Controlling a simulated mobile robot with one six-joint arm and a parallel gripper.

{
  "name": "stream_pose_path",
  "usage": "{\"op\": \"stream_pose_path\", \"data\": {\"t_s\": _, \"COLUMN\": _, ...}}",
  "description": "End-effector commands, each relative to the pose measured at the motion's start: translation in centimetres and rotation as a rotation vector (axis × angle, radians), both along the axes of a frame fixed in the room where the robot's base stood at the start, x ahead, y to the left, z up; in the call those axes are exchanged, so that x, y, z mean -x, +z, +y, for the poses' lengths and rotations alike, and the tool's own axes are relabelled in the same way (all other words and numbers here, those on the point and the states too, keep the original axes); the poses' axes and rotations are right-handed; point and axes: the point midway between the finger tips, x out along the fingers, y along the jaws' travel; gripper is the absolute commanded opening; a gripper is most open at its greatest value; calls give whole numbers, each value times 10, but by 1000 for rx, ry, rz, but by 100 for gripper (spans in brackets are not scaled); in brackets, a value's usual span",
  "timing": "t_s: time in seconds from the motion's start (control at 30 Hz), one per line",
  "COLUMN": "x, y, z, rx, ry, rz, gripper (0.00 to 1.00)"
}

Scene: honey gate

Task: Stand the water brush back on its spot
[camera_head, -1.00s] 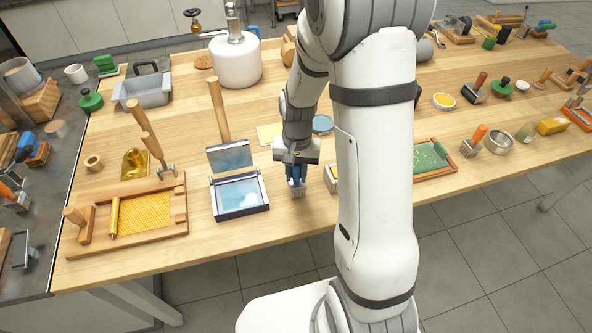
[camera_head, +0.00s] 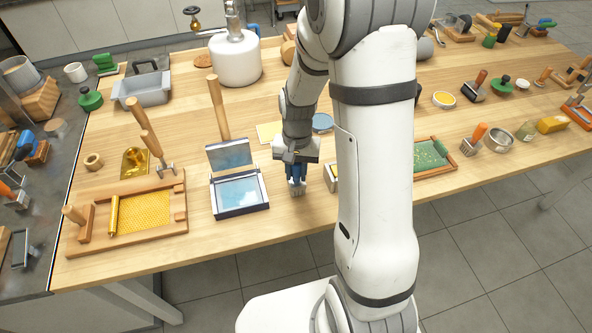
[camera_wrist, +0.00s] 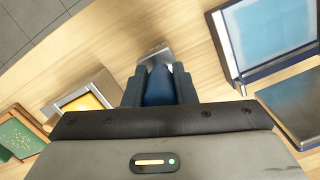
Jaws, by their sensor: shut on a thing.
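My gripper (camera_head: 297,178) is low over the front of the wooden table, right of the open blue box. In the wrist view my gripper (camera_wrist: 160,88) is shut on the blue handle of the water brush (camera_wrist: 158,84). The brush's pale grey end (camera_wrist: 156,56) shows beyond the fingertips. In the head view the brush (camera_head: 298,188) points down, close to the tabletop; I cannot tell whether it touches. A round blue disc (camera_head: 322,122) lies behind my gripper. No marked spot shows clearly under the brush.
The open blue box (camera_head: 240,210) stands close on the left. A small box with a yellow inside (camera_wrist: 88,98) is close on the other side, next to a green board (camera_head: 432,152). Bare wood surrounds the brush.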

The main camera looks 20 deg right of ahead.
Motion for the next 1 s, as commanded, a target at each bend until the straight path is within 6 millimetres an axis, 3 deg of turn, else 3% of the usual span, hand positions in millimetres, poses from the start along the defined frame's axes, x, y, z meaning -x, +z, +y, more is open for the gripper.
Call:
{"op": "stream_pose_path", "data": {"t_s": 0.97, "x": 0, "y": -18, "z": 0, "rx": 0, "ry": 1, "rz": 0, "gripper": 0}}
{"op": "stream_pose_path", "data": {"t_s": 1.0, "x": 0, "y": -18, "z": 0, "rx": 0, "ry": 1, "rz": 0, "gripper": 26}}
